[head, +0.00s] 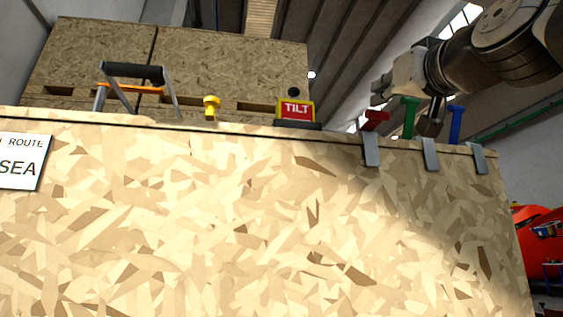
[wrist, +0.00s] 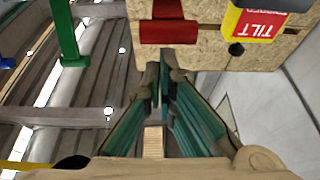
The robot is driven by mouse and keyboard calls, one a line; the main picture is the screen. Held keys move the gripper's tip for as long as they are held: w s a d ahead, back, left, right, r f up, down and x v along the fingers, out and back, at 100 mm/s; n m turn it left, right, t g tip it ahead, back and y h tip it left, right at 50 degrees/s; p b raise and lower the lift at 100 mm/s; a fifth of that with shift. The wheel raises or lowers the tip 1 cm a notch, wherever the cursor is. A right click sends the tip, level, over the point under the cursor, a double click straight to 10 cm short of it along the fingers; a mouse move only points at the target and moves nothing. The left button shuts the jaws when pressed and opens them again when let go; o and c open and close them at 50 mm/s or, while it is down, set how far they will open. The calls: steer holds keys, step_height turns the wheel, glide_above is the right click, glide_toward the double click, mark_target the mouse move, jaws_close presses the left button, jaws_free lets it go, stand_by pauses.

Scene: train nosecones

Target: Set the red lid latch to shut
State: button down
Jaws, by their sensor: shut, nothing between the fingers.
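The red lid latch (head: 374,117) sits on the top front edge of the pale chipboard crate, above a grey metal plate. Its handle looks short and tipped over, unlike the upright green latch (head: 409,116) and blue latch (head: 456,123) to its right. My gripper (head: 378,90) comes in from the right, its tips just above the red latch and apart from it in the picture. In the wrist view, the red latch (wrist: 168,32) lies just past my shut, empty fingers (wrist: 163,72). Whether they touch it I cannot tell.
A yellow and red TILT box (head: 296,109), a yellow knob (head: 211,107) and a black-topped handle (head: 135,72) stand along the crate (head: 240,210) to the left. In the wrist view, the green latch (wrist: 66,35) is close on the left.

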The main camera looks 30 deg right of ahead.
steer(key=shift+s+f+b, duration=0.15)
steer(key=shift+f+b, duration=0.35)
steer(key=shift+b, duration=0.35)
steer(key=shift+s+f+b, duration=0.1)
steer(key=shift+f+b, duration=0.1)
steer(key=shift+b, duration=0.2)
steer(key=shift+f, duration=0.1)
step_height(320, 180, up, 4)
steer(key=p, duration=0.3)
steer(key=f+v, duration=0.1)
steer(key=v, duration=0.8)
steer(key=shift+b, duration=0.45)
